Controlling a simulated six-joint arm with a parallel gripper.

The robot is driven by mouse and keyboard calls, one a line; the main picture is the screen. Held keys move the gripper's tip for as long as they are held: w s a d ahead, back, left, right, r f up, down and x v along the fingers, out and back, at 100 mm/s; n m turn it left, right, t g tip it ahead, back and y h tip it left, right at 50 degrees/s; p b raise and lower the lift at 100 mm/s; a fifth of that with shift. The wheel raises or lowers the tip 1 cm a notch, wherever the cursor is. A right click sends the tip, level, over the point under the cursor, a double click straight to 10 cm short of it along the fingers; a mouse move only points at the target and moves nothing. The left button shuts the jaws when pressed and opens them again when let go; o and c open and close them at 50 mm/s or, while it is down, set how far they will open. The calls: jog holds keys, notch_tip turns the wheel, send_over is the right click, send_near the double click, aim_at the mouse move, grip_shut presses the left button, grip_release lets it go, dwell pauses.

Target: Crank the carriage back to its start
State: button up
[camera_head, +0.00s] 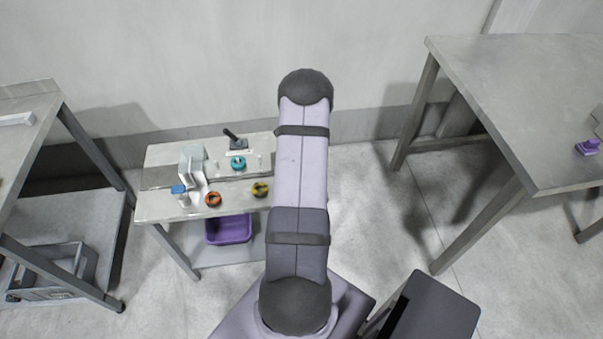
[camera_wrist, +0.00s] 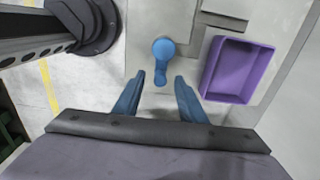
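In the wrist view my gripper (camera_wrist: 160,77) is open, its two blue fingers spread apart. A blue crank-like part (camera_wrist: 163,48) with a round end and a short arm lies ahead of it. The short arm points back into the gap between the fingertips; I see no grip on it. In the head view a blue-topped part (camera_head: 179,190) stands at the front left of the small bench (camera_head: 160,208), beside a pale upright block (camera_head: 193,162). I cannot tell for sure which part is the carriage. My arm hides my gripper in the head view.
Orange (camera_head: 213,199), yellow (camera_head: 260,189) and teal (camera_head: 238,163) round parts and a black lever (camera_head: 234,139) are on the bench. A purple bin (camera_head: 228,230) sits below; a purple bin (camera_wrist: 238,70) shows right of my fingers. Larger tables stand left and right (camera_head: 520,90).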

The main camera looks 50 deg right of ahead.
jog(key=shift+r+p, duration=1.75)
jog(key=shift+r, duration=1.05)
jog(key=n, duration=0.5)
jog(key=shift+f, duration=0.1)
jog(key=s+a+f+n+g+y, duration=0.1)
jog(key=s+a+n+y, duration=0.1)
jog(key=s+a+n, duration=0.45)
jog(key=s+a+f+n+g+y, duration=0.1)
jog(key=s+a+n, duration=0.2)
jog(key=a, duration=0.6)
jog(key=s+a+r+n+h, duration=0.1)
jog(key=a+r+n, duration=0.4)
jog(key=a, duration=0.4)
jog(key=a+r+n+h, duration=0.1)
jog(key=a+r+n, duration=0.1)
jog(key=a+r, duration=0.6)
jog(key=w+a+r+n+t+h, duration=0.1)
jog(key=w+a+r+n, duration=0.1)
jog(key=w+a+n, duration=0.15)
jog(key=w+a+r+n+t, duration=0.1)
jog(key=w+a+r+n, duration=0.15)
jog(key=a, duration=0.25)
notch_tip(320, 180, down, 30)
jog(key=b, duration=3)
jog(key=shift+s, duration=0.3)
